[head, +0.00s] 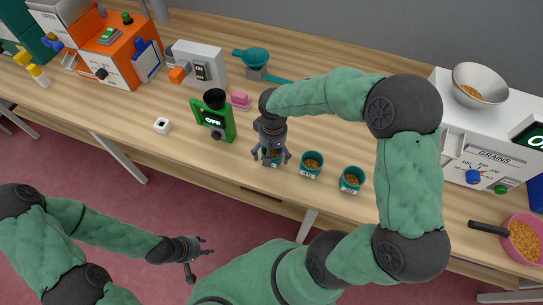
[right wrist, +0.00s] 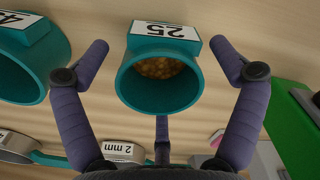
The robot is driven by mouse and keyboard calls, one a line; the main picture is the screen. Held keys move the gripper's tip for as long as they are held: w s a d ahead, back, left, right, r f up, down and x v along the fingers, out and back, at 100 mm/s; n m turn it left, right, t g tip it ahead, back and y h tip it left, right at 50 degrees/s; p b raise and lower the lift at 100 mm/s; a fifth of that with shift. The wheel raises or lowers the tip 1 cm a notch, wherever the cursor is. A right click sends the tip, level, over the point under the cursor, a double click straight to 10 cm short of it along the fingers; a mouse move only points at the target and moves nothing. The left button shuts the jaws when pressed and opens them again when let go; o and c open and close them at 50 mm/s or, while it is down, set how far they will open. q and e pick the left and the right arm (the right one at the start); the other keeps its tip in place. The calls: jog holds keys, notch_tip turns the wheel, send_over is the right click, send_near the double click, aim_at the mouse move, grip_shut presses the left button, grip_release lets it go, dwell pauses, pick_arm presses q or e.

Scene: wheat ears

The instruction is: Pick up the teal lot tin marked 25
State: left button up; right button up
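The teal lot tin marked 25 (right wrist: 160,97) shows in the right wrist view, its label upside down in the picture and grain inside. My right gripper (right wrist: 163,55) is open, with a finger on either side of the tin and visible gaps between. In the head view this tin (head: 272,162) is partly hidden by my right gripper (head: 272,156), which hangs over it. Two more teal tins of grain, the middle one (head: 311,164) and the right one (head: 351,180), stand to its right. My left gripper (head: 204,249) is open and empty, low in front of the table.
A pink block (head: 240,100) and a teal sieve (head: 252,57) lie behind. A grains scale with a metal bowl (head: 480,86) and a pink pan (head: 523,240) are at the right.

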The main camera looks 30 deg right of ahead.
jog(key=c, duration=1)
jog(key=shift+o, duration=0.2)
jog(key=shift+r, duration=0.1)
